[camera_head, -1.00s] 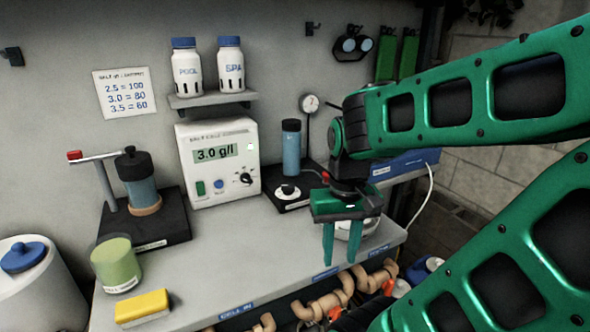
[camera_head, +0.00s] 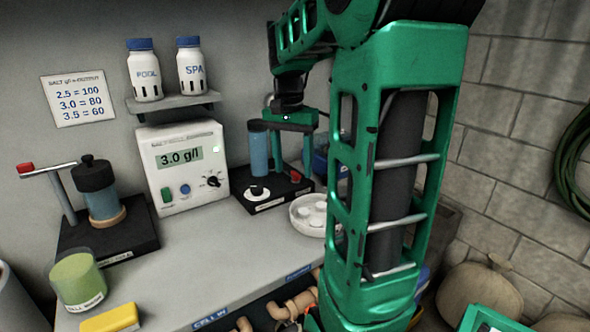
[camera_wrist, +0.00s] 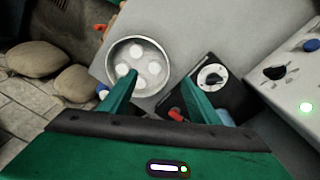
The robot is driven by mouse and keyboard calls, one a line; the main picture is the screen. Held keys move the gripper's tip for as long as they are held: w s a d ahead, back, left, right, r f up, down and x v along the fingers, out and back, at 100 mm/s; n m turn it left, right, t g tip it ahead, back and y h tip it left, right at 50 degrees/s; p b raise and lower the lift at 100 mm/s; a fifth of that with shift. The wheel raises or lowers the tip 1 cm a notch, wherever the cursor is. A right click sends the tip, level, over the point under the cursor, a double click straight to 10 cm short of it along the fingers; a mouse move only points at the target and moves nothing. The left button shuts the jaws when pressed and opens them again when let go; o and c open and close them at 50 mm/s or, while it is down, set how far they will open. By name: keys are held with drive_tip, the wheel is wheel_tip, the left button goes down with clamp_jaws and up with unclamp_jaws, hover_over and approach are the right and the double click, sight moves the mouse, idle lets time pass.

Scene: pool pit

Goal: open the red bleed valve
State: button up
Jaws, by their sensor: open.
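A small red part (camera_head: 299,177), which looks like the red bleed valve, sits at the right side of a black base (camera_head: 270,203) on the bench. It also shows in the wrist view (camera_wrist: 176,115), close beside my right finger. The base carries a blue cylinder (camera_head: 259,150) and a round dial with a black knob (camera_head: 256,191). Contact cannot be told.
A round dish with white tablets (camera_head: 312,213) stands just right of the base. A controller box (camera_head: 183,165) stands left of it. Another red-tipped lever (camera_head: 25,168) is at far left. The bench's middle is clear. Sacks (camera_head: 475,291) lie on the floor at right.

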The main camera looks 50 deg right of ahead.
sight(296, 172)
drive_tip(key=w+d+m, duration=0.6)
drive_tip(key=w+d, duration=0.5)
drive_tip(key=d, duration=0.2)
drive_tip(key=shift+y, duration=0.3)
drive_tip(key=f, duration=1)
drive_tip(key=shift+s+a, duration=0.1)
drive_tip(key=shift+s, duration=0.1)
